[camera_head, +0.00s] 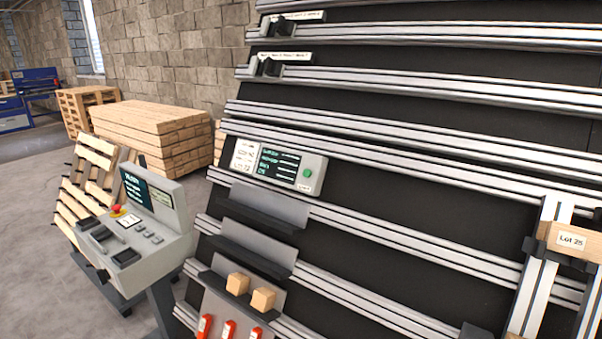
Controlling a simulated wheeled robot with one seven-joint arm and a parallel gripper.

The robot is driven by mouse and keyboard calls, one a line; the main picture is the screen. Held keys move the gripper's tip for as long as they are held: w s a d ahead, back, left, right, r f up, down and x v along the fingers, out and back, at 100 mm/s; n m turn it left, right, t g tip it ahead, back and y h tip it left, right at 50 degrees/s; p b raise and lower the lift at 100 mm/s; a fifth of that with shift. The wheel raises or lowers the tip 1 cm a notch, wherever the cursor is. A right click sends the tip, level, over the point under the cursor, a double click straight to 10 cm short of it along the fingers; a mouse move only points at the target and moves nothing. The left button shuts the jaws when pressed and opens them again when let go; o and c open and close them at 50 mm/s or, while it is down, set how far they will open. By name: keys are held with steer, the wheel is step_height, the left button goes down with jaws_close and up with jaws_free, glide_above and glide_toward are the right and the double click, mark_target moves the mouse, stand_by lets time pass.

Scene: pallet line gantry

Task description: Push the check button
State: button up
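A grey control box (277,166) is mounted on a silver rail of the black slanted rack, near the middle of the view. It has a dark screen (279,165) with green text lines and a white printed panel on its left. A round green button (307,173) is at its right end, above a small white label (304,187) too small to read surely. The button is unobstructed from this view. My gripper is not in view, so its distance from the button cannot be told.
A grey console (160,215) with a red knob (117,211) stands left of the rack. Grey shelves (262,208), small wooden blocks (262,299) and red-handled items are below the box. A "Lot 25" wooden block (568,240) sits at a vertical rail on the right. Pallets stand behind.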

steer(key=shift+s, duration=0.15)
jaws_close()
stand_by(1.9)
